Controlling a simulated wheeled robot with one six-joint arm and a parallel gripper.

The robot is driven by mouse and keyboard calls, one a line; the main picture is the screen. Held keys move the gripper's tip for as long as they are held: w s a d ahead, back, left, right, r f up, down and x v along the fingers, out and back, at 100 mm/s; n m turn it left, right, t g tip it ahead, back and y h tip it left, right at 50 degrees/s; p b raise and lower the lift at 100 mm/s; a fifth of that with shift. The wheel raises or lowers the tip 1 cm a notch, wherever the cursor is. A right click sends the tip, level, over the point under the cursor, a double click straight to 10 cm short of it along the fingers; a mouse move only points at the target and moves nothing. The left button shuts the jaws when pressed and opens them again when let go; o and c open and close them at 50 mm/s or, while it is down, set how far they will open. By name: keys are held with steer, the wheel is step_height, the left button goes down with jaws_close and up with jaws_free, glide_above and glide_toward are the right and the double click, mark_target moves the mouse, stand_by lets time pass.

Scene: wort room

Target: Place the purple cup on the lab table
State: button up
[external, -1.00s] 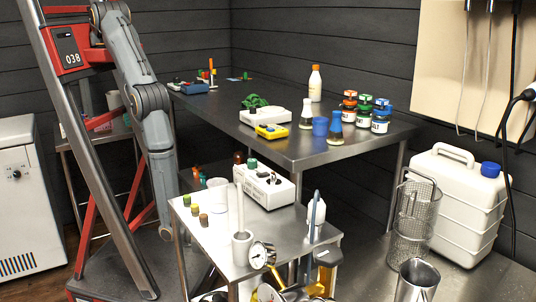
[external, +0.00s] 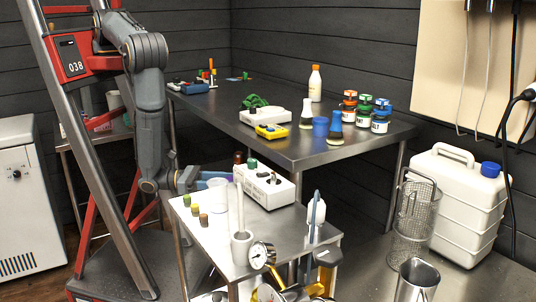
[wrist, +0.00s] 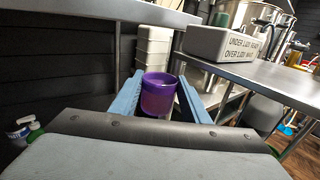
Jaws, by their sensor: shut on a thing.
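The purple cup (wrist: 158,96) is upright between the two blue fingers of my gripper (wrist: 160,80) in the wrist view, and the fingers are shut on it. In the external view my gripper (external: 208,177) points right, just behind the small steel cart and below the level of the long steel table. The cup is mostly hidden there behind things on the cart. The long steel lab table (external: 285,142) stands behind, and its front edge (wrist: 105,12) crosses the upper left of the wrist view.
The cart (external: 215,250) holds a white cup (external: 217,192), coloured vials and a white box (external: 268,188).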

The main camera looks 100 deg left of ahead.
steer(key=w+a+r+n+g+y+b, duration=0.1)
steer(key=w+a+r+n+y, duration=0.15)
steer(key=r, duration=0.95)
steer(key=w+a+r+n+g+y+b, duration=0.1)
steer(key=w+a+r+y, duration=0.15)
steer(key=r, duration=0.95)
steer(key=shift+m+t+h, duration=0.35)
steer(key=shift+t+h, duration=0.05)
steer(key=w+a+b, duration=0.1)
steer(key=a, duration=0.2)
steer(key=w+a+b, duration=0.2)
steer(key=a, duration=0.2)
steer(key=w+a+b, duration=0.2)
steer(key=a, duration=0.1)
steer(key=shift+w+a, duration=0.25)
steer(key=shift+a, duration=0.15)
steer(key=w+d+r+n+g+y+b, duration=0.1)
steer(key=w+r+n+g+y+b, duration=0.2)
steer(key=w, duration=0.6)
steer(key=w+d+n+g+y, duration=0.1)
steer(key=d+n+g+y, duration=0.5)
steer(key=d, duration=0.6)
steer(key=shift+w+d+g+y+b, duration=0.25)
steer(key=shift+w+g+y+b, duration=0.05)
steer(key=shift+w+g+b, duration=0.1)
